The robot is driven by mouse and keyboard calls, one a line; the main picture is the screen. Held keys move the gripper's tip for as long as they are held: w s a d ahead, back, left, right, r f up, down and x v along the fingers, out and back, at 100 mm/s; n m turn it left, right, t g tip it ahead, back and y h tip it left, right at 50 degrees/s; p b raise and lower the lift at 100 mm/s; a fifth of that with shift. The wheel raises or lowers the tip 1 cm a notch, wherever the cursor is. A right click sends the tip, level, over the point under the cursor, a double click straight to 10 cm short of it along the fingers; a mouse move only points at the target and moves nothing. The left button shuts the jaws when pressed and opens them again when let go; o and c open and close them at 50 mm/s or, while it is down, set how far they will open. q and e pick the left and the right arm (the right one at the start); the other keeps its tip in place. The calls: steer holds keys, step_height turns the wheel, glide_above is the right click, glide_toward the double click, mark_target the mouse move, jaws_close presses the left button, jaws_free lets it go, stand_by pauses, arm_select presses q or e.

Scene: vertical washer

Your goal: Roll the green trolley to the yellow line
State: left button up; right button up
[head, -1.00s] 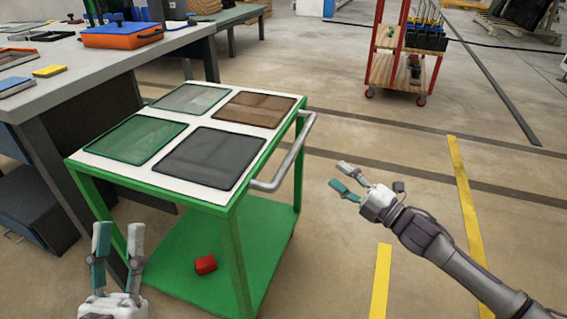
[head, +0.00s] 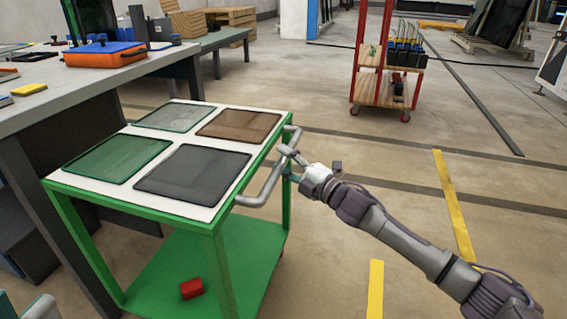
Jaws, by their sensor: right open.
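The green trolley (head: 222,262) stands at centre left, with a white top holding several coloured panels and a grey handle (head: 262,190) on its right side. My right gripper (head: 290,164) is at the handle, its open fingers at the handle's bar; I cannot tell whether they touch it. Of my left gripper only fingertip parts show at the bottom left corner, so its opening is unclear. The yellow line shows as two floor strips right of the trolley, a longer one (head: 454,205) and a nearer one (head: 375,290).
A red block (head: 192,288) lies on the trolley's lower shelf. A grey workbench (head: 60,92) with an orange case (head: 104,53) stands close on the left. A red cart (head: 385,90) stands at the back right. The floor between trolley and yellow strips is clear apart from my arm above.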

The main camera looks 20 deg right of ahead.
steer(key=shift+w+a, duration=0.1)
jaws_close()
stand_by(0.5)
